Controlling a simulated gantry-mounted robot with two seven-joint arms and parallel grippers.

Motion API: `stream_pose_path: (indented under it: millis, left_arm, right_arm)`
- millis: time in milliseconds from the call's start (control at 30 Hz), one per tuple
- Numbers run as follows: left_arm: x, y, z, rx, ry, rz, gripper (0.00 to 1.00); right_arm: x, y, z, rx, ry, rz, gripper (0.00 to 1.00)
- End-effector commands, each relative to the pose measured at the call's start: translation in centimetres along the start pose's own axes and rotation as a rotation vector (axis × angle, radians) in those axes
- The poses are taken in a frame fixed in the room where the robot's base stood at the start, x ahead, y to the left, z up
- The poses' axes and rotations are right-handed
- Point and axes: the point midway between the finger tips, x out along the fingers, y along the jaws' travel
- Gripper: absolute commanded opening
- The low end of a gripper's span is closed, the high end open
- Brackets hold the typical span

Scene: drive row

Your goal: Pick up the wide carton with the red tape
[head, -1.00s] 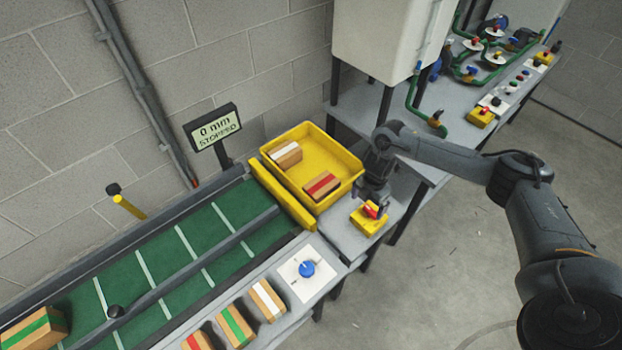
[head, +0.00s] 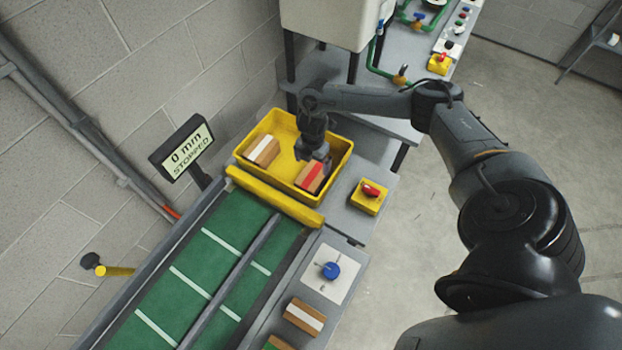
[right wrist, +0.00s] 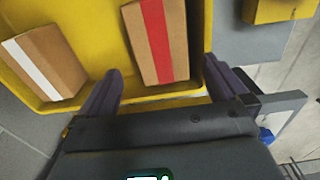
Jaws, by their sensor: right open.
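The carton with the red tape (head: 314,176) lies in the yellow bin (head: 341,165), near its right side. In the right wrist view this carton (right wrist: 170,38) lies ahead of my fingertips and between their lines, with the red stripe running lengthwise. My right gripper (head: 313,156) is over the bin, partly hiding the carton. Its fingers (right wrist: 162,72) are open with nothing between them. I cannot tell how high they are above the carton. My left gripper is not in view.
A white-taped carton (head: 262,151) shares the bin, to the left. A yellow box with a red switch (head: 369,195) stands right of the bin. A blue knob (head: 330,270) and another white-taped carton (head: 304,317) are nearer. The green conveyor (head: 213,255) is empty where visible.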

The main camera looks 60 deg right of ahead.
Motion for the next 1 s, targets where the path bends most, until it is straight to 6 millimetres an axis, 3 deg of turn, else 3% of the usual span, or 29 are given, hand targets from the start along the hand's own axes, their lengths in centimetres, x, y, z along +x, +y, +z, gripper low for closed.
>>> stream_pose_path:
  millis: [333,700,1000]
  left_arm:
    - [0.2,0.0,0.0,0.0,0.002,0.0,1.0]
    - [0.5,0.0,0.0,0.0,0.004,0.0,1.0]
    - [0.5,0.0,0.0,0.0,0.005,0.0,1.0]
  right_arm:
    - [2.4,-0.1,0.0,0.0,0.0,0.0,1.0]
    - [6.6,-0.3,0.1,-0.001,0.0,0.0,1.0]
    - [6.8,-0.3,0.1,-0.001,0.0,0.001,1.0]
